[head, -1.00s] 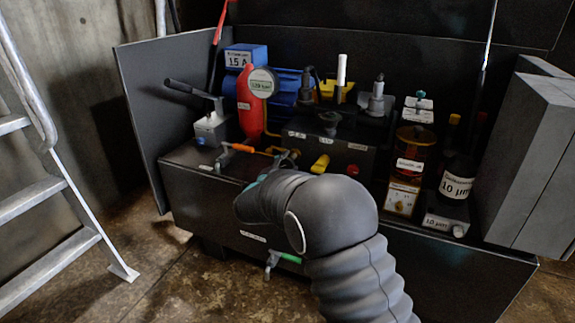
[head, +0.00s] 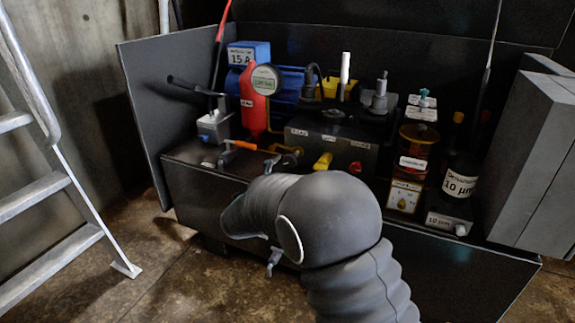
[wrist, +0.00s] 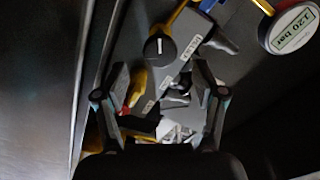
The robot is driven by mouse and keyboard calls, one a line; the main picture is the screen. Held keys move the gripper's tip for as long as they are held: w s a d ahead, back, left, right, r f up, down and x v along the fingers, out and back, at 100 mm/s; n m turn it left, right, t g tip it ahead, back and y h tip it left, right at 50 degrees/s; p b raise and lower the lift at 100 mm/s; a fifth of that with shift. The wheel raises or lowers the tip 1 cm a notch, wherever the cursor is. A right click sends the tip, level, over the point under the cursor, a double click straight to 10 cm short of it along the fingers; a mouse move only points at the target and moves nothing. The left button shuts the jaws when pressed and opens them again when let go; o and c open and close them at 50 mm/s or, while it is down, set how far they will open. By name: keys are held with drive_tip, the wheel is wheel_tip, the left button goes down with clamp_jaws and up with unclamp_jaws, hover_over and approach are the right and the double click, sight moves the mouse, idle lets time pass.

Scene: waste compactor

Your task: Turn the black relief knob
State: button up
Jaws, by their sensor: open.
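The black knob (wrist: 160,46) shows in the wrist view as a round dark cap with a white line, at the end of a dark block (wrist: 170,72) with several white labels. My gripper (wrist: 160,82) is open and empty. Its two fingers point toward the block, and the knob lies just beyond the fingertips, roughly between them in the picture. I see no contact with the knob. In the head view my arm's dark wrist covers most of the gripper, and I cannot clearly make out the black knob there.
A yellow knob (head: 322,161) and a red knob (head: 355,168) sit on the same block. An orange-handled valve (head: 240,145), a red cylinder (head: 251,105) and a round gauge (head: 264,80) stand to the left. An amber filter (head: 417,145) stands right. A ladder (head: 50,190) is at far left.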

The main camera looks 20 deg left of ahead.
drive_tip(key=s, duration=0.5)
drive_tip(key=shift+s+a, duration=0.2)
drive_tip(key=shift+s, duration=0.2)
drive_tip(key=s+a+f+n+g+y, duration=0.55)
drive_tip(key=a+f+n, duration=0.25)
drive_tip(key=f, duration=0.2)
drive_tip(key=s+d+n+g+y+p, duration=0.1)
drive_tip(key=s+d+n+g+y, duration=0.15)
drive_tip(key=s+n+g, duration=0.25)
drive_tip(key=s+d+r+h+p, duration=0.2)
drive_tip(key=s+d+r, duration=0.4)
drive_tip(key=d, duration=1)
drive_tip(key=s+d+r+g+h+p, duration=0.1)
drive_tip(key=s+d+r+p, duration=0.3)
drive_tip(key=d+r, duration=0.7)
drive_tip(key=s+d+r+g+h+p, duration=0.1)
drive_tip(key=s+d+r+h+p, duration=0.2)
drive_tip(key=d, duration=2)
drive_tip(key=s+r, duration=0.5)
drive_tip(key=s, duration=0.1)
drive_tip(key=shift+r+h+p, duration=0.2)
drive_tip(key=shift+h+p, duration=0.15)
drive_tip(key=shift+h, duration=0.05)
